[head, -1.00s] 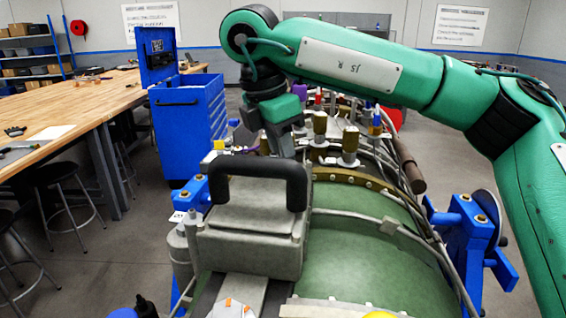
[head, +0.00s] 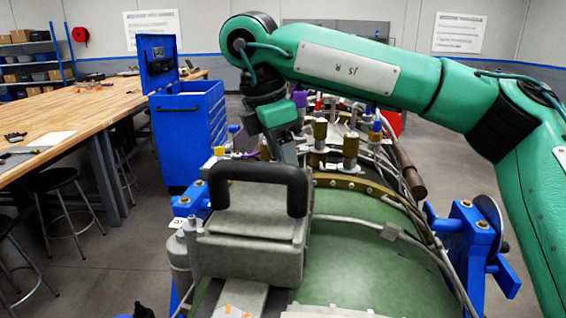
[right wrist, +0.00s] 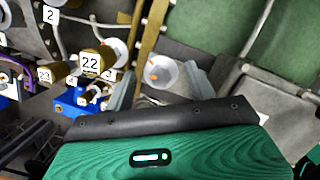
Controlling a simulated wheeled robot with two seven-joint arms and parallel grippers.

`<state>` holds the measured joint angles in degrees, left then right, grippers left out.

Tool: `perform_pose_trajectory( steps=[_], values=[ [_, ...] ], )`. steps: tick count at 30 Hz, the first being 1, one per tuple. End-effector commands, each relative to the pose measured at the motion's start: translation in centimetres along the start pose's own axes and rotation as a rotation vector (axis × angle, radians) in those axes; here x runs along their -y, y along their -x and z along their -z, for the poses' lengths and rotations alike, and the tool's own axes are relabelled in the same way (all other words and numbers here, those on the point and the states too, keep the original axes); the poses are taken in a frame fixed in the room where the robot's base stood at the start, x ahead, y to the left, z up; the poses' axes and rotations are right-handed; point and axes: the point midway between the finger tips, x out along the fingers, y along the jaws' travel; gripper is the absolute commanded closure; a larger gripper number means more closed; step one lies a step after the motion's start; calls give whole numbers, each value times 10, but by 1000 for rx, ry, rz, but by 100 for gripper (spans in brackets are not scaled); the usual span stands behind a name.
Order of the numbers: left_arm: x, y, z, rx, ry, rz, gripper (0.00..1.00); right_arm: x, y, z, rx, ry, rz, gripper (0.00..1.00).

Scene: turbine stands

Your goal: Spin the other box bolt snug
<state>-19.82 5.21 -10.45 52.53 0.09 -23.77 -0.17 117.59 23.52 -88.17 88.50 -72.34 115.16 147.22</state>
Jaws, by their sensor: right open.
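The grey box (head: 250,250) with a black handle (head: 258,180) sits on the green turbine casing. A flat bracket with orange marks (head: 240,298) runs from its near side. My right gripper (head: 286,152) points down just behind the handle; the box and handle partly hide that area. In the right wrist view its two grey fingers (right wrist: 160,88) are open. A pale round fitting with orange marks (right wrist: 161,73) lies between and beyond them. I cannot tell whether the fingers touch it, or whether it is the box bolt. My left gripper is not in view.
Blue stand supports (head: 470,235) flank the casing.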

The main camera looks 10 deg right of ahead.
Motion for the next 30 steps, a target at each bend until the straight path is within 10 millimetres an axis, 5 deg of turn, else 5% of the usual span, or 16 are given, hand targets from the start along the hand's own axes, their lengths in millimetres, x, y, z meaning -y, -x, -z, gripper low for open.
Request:
perform_pose_trajectory(
  steps=[30],
  values=[
    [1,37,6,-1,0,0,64,0,48,-12,0,0,1,44]
  ],
)
